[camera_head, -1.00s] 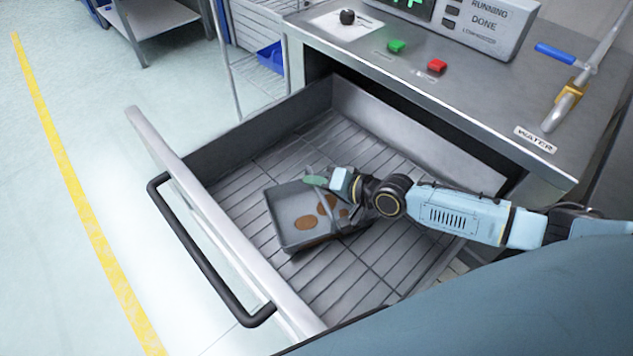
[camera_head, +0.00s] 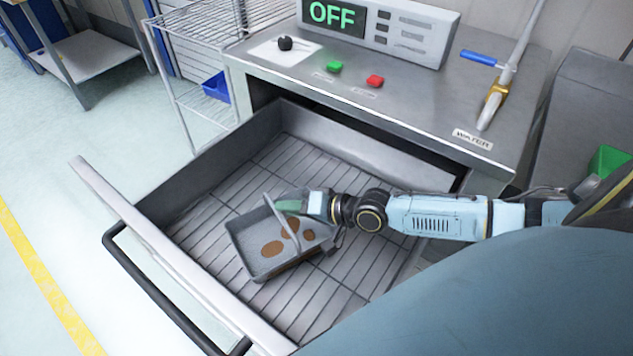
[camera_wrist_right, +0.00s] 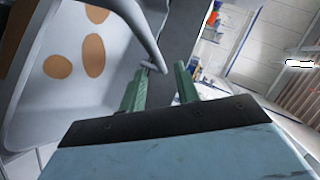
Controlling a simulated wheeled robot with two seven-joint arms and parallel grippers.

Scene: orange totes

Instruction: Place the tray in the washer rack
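The grey tray (camera_head: 252,250) has brown stains on its floor and a thin grey handle (camera_head: 276,222) arching over it. It sits inside the pulled-out washer drawer, over the slatted rack (camera_head: 200,235), turned at an angle to the slats. Whether it lies fully flat is hard to tell. My right gripper (camera_head: 287,206) is at the tray's back right side, by the handle. In the right wrist view its green fingers (camera_wrist_right: 160,85) are apart, with the handle (camera_wrist_right: 140,30) passing close by the fingertips and the stained tray (camera_wrist_right: 75,90) to the left. My left gripper is not in view.
The drawer's front wall (camera_head: 180,255) and black pull bar (camera_head: 160,290) are at the lower left. The washer top (camera_head: 400,105) carries a green button, a red button and a display reading OFF. A wire shelf (camera_head: 190,110) stands behind. Bare slats surround the tray.

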